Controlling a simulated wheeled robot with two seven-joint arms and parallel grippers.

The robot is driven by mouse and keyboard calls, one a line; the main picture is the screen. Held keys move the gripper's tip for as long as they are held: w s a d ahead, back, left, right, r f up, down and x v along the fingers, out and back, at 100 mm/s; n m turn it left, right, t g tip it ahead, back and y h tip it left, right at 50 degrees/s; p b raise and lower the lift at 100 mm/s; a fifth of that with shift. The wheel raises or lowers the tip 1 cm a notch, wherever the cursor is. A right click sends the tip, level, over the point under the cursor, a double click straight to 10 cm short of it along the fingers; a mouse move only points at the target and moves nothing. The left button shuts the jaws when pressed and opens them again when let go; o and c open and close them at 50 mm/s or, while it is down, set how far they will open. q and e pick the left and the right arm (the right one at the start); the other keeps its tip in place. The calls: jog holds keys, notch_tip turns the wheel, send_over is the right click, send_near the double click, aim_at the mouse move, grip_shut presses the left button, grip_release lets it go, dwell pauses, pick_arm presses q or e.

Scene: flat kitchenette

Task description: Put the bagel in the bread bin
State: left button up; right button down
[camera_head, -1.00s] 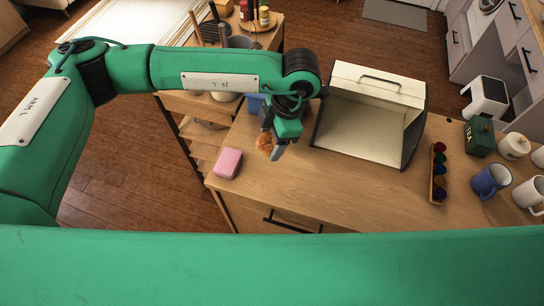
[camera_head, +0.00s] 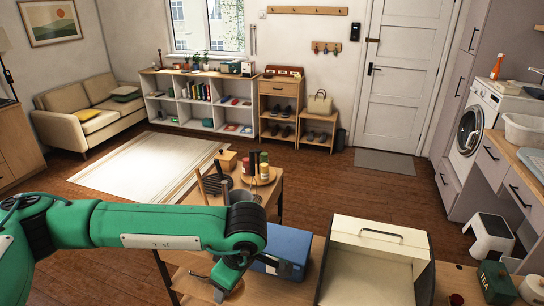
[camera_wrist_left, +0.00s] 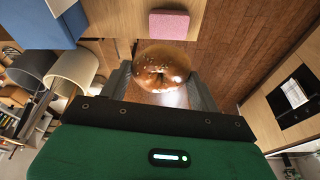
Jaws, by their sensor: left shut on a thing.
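The bagel (camera_wrist_left: 162,66) is round, glossy and golden brown. In the left wrist view it sits between the two fingers of my left gripper (camera_wrist_left: 160,90), which is shut on it. In the head view my left gripper (camera_head: 226,285) is at the bottom, left of the bread bin, and its fingertips and the bagel cannot be made out. The bread bin (camera_head: 378,236) is a cream box with a dark-edged side and a handle on its raised front. It stands open at the lower right, its pale inside showing. My right gripper is not in view.
A blue box (camera_head: 287,248) stands between my left gripper and the bread bin. A pink block (camera_wrist_left: 173,25) lies on the counter in the wrist view. A green tea tin (camera_head: 496,283) is right of the bin. A rack with bottles and utensils is behind the arm.

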pick_arm(q)
jog(key=w+a+m+t+h+b, duration=0.1)
jog(key=a+m+h, duration=0.1)
jog(key=a+m, duration=1)
jog(key=shift+w+r+m+t+h, duration=0.15)
jog(key=shift+r+m+t+h, duration=0.15)
jog(key=shift+r+h, duration=0.1)
jog(key=shift+a, duration=0.1)
